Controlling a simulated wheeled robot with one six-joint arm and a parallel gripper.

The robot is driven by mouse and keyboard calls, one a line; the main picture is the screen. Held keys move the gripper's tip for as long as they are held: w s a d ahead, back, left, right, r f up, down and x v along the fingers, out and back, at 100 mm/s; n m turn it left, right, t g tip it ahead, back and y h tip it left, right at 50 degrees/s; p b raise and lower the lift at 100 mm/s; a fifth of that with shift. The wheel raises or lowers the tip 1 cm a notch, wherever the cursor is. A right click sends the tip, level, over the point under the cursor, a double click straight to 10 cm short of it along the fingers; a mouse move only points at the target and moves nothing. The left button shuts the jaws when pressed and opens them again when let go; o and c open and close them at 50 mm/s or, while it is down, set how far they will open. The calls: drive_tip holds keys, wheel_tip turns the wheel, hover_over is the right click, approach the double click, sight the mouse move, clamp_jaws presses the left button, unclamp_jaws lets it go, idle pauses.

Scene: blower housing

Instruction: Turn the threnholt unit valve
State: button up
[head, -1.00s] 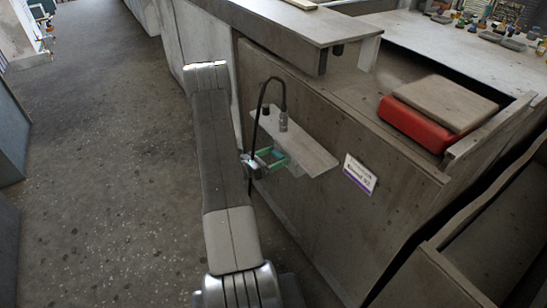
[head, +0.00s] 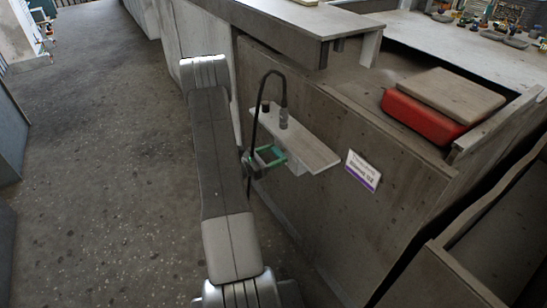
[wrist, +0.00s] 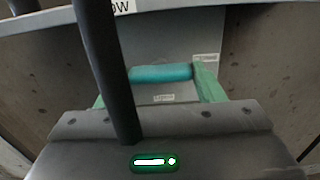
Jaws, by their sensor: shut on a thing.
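The valve handle is a teal bar (wrist: 160,73) in the wrist view, in front of a grey panel with small white labels (wrist: 205,57). My gripper (wrist: 161,80) has green fingers reaching toward it; the right finger meets the bar's right end, and the left one is largely hidden by a black hose. The fingers are shut on the handle. In the head view my gripper (head: 267,157) is below the left end of a narrow grey shelf, at the unit's side. The handle is too small there to separate clearly from the green fingers.
A black hose (head: 265,80) arches from a cylinder on the shelf (head: 312,151) down past my gripper and crosses the wrist view. A white and purple sign (head: 362,170) is on the housing wall. A red box (head: 425,115) sits at right. Floor at left is clear.

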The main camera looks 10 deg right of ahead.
drive_tip(key=o, duration=1)
drive_tip(key=shift+a, duration=0.15)
drive_tip(key=v, duration=1.3)
drive_tip(key=shift+s+a, duration=0.1)
drive_tip(key=shift+a, duration=0.2)
drive_tip(key=x, duration=1.4)
